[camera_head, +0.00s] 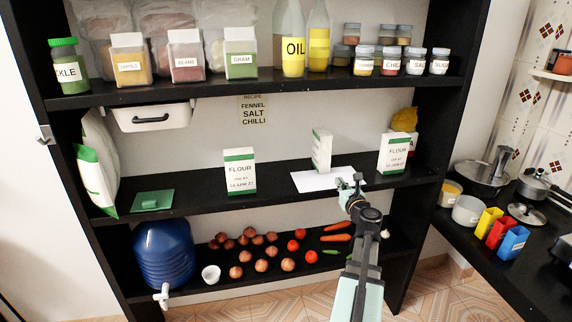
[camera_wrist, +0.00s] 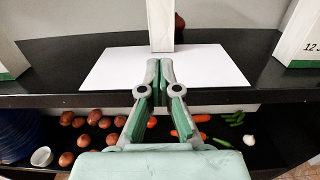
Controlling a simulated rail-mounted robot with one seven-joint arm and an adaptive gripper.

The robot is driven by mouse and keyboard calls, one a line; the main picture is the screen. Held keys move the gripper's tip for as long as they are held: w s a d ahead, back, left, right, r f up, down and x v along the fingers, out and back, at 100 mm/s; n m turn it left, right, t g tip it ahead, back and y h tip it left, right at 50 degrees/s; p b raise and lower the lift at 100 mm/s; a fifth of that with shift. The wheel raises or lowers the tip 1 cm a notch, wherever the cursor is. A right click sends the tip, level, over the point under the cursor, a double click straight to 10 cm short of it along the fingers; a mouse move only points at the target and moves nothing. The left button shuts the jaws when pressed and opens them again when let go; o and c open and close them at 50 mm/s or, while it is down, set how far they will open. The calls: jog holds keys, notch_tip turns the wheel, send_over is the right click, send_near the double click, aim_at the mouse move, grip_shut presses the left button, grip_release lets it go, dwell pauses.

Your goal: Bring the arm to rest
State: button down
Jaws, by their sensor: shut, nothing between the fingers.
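My gripper (camera_head: 350,184) is shut and empty, in front of the middle shelf at the edge of a white sheet. In the wrist view its fingertips (camera_wrist: 160,66) meet over the white sheet (camera_wrist: 110,70). A flour box (camera_head: 321,151) stands upright on the sheet (camera_head: 309,181), just beyond the fingertips and apart from them as far as I can tell. The lower part of this box (camera_wrist: 161,25) shows in the wrist view.
Other flour boxes stand left (camera_head: 239,172) and right (camera_head: 393,153) on the middle shelf. A green lid-like item (camera_head: 152,200) lies at the left. Vegetables and a blue water container (camera_head: 163,254) are on the lower shelf. A counter (camera_head: 480,240) with pots is at the right.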

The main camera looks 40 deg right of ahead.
jog(key=a+f+n+g+y, duration=1)
jog(key=a+f+n, duration=1.8)
jog(key=f, duration=0.7)
jog(key=s+a+f+n+g+y, duration=0.1)
jog(key=s+a+f+n+g, duration=0.1)
jog(key=s+a+f, duration=0.3)
jog(key=s+a+f+n+g, duration=0.1)
jog(key=a+f+n+g, duration=0.15)
jog(key=a, duration=0.45)
jog(key=s+a+f+n+g+y, duration=0.1)
jog(key=s+a+f, duration=0.25)
jog(key=a, duration=0.25)
jog(key=s+a+f+n+g+h, duration=0.1)
jog(key=s+a+f+n+g, duration=0.2)
jog(key=s+a, duration=0.4)
jog(key=s+a+f+n+g+h, duration=0.2)
jog(key=s+a+f+n+g, duration=0.2)
jog(key=s+a, duration=0.3)
jog(key=s+f+n, duration=0.1)
jog(key=s, duration=0.3)
jog(key=shift+s+a+f, duration=0.15)
jog(key=shift+s+f, duration=0.1)
jog(key=shift+f, duration=0.1)
